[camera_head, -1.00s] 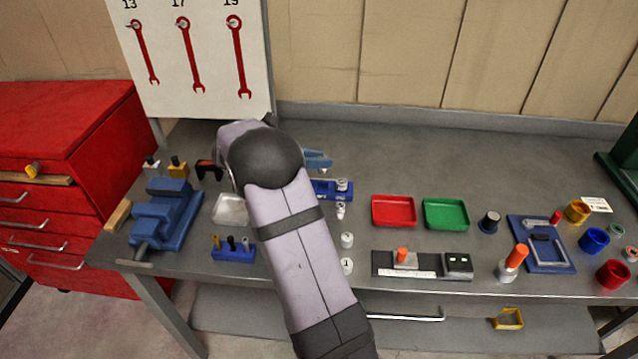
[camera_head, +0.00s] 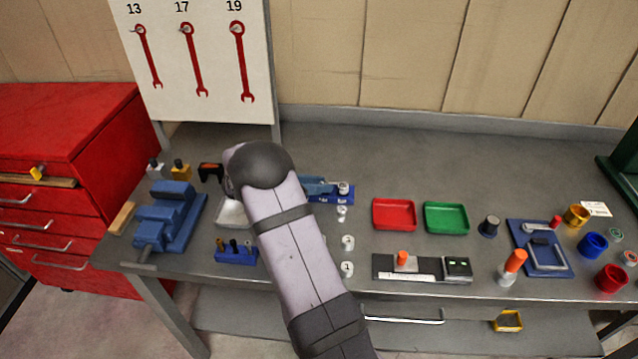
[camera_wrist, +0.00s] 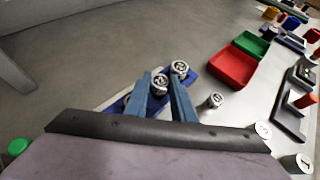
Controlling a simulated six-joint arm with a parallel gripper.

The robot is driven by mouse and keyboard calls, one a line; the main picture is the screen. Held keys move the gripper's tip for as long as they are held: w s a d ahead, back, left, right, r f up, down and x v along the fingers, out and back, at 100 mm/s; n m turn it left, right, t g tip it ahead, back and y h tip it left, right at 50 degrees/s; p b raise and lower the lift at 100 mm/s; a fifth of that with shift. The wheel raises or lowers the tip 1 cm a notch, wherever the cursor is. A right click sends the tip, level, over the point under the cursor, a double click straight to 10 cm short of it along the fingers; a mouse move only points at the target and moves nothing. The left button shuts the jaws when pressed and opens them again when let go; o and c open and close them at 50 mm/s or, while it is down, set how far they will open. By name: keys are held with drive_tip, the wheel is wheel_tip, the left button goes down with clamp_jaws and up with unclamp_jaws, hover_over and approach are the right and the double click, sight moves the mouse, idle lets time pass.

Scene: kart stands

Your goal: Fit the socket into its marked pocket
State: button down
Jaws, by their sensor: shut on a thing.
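My gripper (camera_wrist: 161,80) has blue fingers and is shut on a silver socket (camera_wrist: 158,85) in the wrist view. The socket's numbered end faces the camera. It is at or just above the blue rack (camera_wrist: 124,103); I cannot tell whether it sits in a pocket. A second silver socket (camera_wrist: 180,68) stands at the rack's far end, just beyond the right finger. In the head view my gripper (camera_head: 322,185) is low over the blue rack (camera_head: 340,199), and the arm hides much of it. The marked pocket is hidden.
Loose sockets stand on the bench right of the arm: a small one (camera_head: 342,213) and two larger ones (camera_head: 348,242) (camera_head: 347,268). Red (camera_head: 394,228) and green (camera_head: 446,231) trays lie further right. A blue vise (camera_head: 170,218) is at left. The back bench is clear.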

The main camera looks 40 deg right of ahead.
drive_tip(key=shift+f, duration=0.15)
drive_tip(key=c, duration=1.5)
unclamp_jaws()
drive_tip(key=shift+a+r, duration=0.1)
drive_tip(key=shift+r, duration=0.15)
drive_tip(key=b+v, duration=0.2)
drive_tip(key=v, duration=0.9)
drive_tip(key=shift+w+a+r, duration=0.1)
drive_tip(key=shift+a+r, duration=0.1)
drive_tip(key=shift+a, duration=0.15)
